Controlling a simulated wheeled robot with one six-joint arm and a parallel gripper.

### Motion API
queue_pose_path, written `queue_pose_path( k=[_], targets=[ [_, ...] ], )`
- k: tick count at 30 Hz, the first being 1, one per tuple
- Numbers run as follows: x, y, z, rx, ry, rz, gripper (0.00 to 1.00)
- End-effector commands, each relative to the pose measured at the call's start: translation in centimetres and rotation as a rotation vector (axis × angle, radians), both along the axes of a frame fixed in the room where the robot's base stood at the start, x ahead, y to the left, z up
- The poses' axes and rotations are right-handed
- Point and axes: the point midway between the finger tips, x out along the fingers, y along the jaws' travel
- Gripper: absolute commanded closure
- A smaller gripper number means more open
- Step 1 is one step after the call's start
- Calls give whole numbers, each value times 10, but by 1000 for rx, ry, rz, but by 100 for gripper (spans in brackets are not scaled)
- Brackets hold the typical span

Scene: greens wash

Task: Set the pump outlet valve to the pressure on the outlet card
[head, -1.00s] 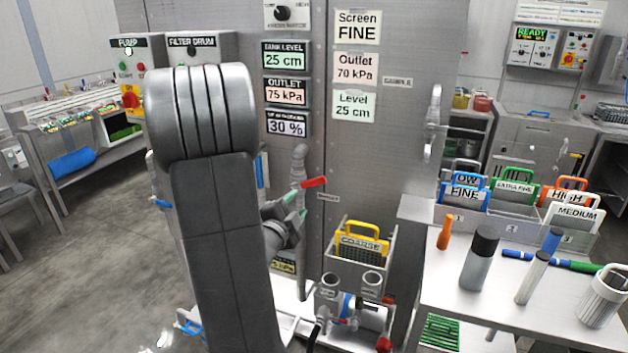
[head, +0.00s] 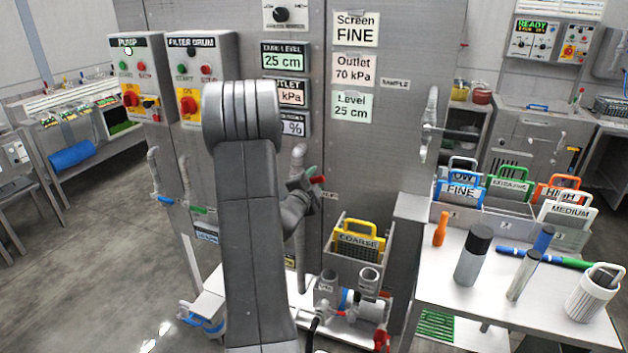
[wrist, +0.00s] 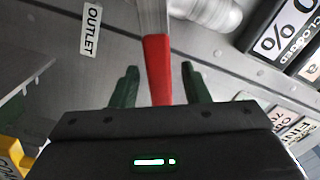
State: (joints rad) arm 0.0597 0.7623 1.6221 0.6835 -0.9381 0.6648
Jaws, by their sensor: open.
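In the head view the red handle end (head: 319,180) shows just beyond my gripper. The outlet card (head: 354,68) reads "Outlet 70 kPa". The outlet display (head: 292,93) is partly hidden behind my arm; only "kPa" shows, not its number.
A grey holder with a yellow COARSE screen (head: 358,240) stands right of my arm, above pump fittings (head: 350,300). A bench (head: 440,290) with screens and bottles is at right. Pump and filter drum switch boxes (head: 203,75) are at left. The floor at lower left is clear.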

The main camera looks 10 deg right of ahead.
Motion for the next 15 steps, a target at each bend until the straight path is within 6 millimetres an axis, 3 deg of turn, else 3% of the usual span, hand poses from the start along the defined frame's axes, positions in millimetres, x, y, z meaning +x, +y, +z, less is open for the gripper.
queue_pose_path(
  k=[5, 11, 15],
  targets=[
    [0, 0, 0, 0, 0, 0, 60],
    [0, 0, 0, 0, 0, 0, 99],
    [0, 0, 0, 0, 0, 0, 100]
  ],
)
